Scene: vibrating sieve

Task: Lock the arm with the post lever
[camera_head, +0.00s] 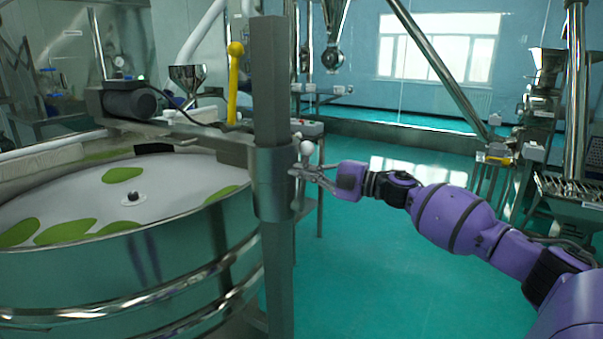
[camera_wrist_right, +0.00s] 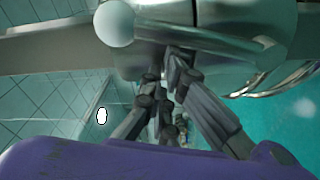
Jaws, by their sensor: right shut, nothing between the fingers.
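The square metal post (camera_head: 270,85) stands right of the round sieve. A collar (camera_head: 275,185) around it carries the horizontal arm (camera_head: 200,132), which reaches left over the sieve rim. A short post lever with a white ball knob (camera_head: 306,148) sticks out at the collar's right side. In the right wrist view its knob (camera_wrist_right: 115,23) and metal rod (camera_wrist_right: 195,42) cross the top. My right gripper (camera_head: 303,172) is shut and empty, just below the knob; contact with the lever cannot be told. It also shows in the wrist view (camera_wrist_right: 175,80), below the rod. My left gripper is out of view.
The sieve (camera_head: 130,265) fills the lower left, with green patches on its pale top. A dark motor (camera_head: 130,102) sits on the arm, and a yellow handle (camera_head: 233,85) stands left of the post. Green floor right of the post is open.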

